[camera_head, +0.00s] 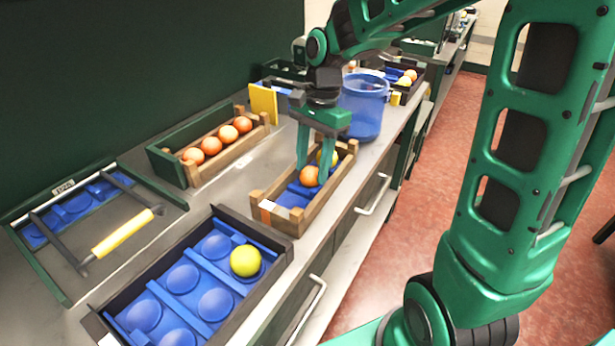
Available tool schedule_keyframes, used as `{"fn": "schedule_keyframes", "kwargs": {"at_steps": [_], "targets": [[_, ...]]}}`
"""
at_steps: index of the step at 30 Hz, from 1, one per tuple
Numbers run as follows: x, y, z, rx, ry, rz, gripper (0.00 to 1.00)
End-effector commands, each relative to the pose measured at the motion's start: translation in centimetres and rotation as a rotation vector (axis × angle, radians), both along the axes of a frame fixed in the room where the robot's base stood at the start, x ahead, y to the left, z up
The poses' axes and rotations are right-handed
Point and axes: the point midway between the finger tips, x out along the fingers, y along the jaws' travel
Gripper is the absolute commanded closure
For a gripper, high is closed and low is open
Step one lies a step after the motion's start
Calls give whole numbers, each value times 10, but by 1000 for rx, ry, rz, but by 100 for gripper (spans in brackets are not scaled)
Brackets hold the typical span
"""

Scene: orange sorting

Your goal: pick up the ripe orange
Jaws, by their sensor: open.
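A ripe orange (309,177) lies in a small wooden crate with a blue insert (327,195) on the bench. A yellow-green fruit (333,157) lies behind it in the same crate, partly hidden by a finger. My gripper (316,165) points down over this crate, its green fingers open. The fingers reach down around the level of the orange, one on its left and one to its right. I cannot tell whether they touch it.
A dark tray with blue cups (283,247) in front holds one yellow-green fruit (245,261). A wooden crate (197,178) at left holds several oranges. A blue bin (363,106) stands close behind my gripper. A rack with a yellow handle (122,234) lies at left.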

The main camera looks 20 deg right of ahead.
Motion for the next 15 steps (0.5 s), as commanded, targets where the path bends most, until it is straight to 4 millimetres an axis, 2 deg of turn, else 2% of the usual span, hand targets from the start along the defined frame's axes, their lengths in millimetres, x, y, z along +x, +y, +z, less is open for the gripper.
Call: {"fn": "schedule_keyframes", "kwargs": {"at_steps": [3,11,14,15], "targets": [[-1,2,-9,0,0,0,56],[-1,2,-11,0,-1,1,56],[-1,2,-11,0,-1,1,80],[-1,2,-11,0,-1,1,83]]}}
